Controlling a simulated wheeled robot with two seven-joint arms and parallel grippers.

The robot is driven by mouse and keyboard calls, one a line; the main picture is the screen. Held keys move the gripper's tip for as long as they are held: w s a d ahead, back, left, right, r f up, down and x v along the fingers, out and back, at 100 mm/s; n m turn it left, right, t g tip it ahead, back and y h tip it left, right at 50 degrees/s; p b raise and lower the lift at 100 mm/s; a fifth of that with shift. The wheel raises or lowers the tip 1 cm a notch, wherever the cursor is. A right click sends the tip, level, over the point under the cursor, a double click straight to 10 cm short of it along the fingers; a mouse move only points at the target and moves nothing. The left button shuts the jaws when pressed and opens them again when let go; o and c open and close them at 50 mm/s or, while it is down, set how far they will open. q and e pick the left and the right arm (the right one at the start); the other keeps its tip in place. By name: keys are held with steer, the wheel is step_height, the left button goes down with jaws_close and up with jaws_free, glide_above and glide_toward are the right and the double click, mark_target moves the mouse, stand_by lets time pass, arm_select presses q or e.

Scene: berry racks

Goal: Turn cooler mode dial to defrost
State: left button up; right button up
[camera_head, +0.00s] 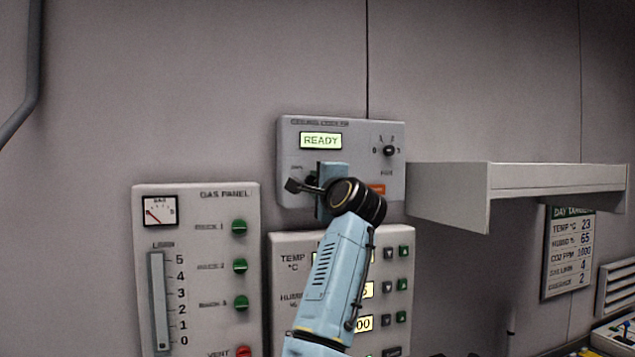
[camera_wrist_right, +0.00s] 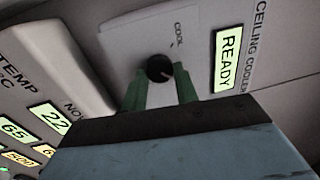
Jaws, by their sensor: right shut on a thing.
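The ceiling cooler panel (camera_head: 360,128) is on the wall with a lit READY display (camera_head: 320,140). In the right wrist view the display (camera_wrist_right: 228,60) is on the right. The mode dial (camera_wrist_right: 159,68) is a round black knob with a light mark, near the word COOL. My right gripper (camera_wrist_right: 161,90) has its green fingers closed on either side of this knob. In the head view the right gripper (camera_head: 331,185) and my wrist hide the knob. I cannot tell which mode its mark points to. My left gripper is in neither view.
A gas panel (camera_head: 205,205) and a climate panel (camera_head: 285,243) sit below. A grey shelf (camera_head: 488,206) juts out on the right.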

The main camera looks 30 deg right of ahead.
stand_by(0.3)
steer(key=o, duration=1)
steer(key=shift+c, duration=0.2)
steer(key=shift+s, duration=0.1)
steer(key=b+v, duration=0.3)
steer(key=v, duration=1)
steer(key=shift+b, duration=0.4)
steer(key=shift+f, duration=0.15)
